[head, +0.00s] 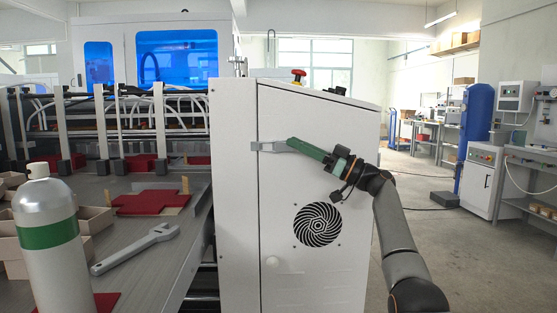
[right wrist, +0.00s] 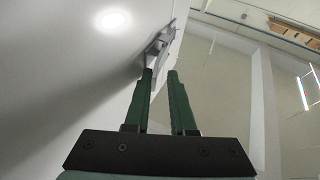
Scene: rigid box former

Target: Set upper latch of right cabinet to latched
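The right cabinet (head: 233,220) is white, with a door seam down its front. Its upper latch (head: 268,146) is a small grey metal piece lying roughly level across the seam. My right gripper (head: 290,145), with green fingers, reaches in from the right, its fingertips at the latch's right end. In the right wrist view the two fingers (right wrist: 160,75) stand apart with a narrow gap. The latch (right wrist: 161,42) shows just past the tips, nearer the left finger. I cannot tell whether a finger touches it. My left gripper is not in view.
A red button (head: 298,73) is on top. At left, a wrench (head: 135,249) and a bottle (head: 48,250) with a green band occupy the machine table. Floor at right is mostly free.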

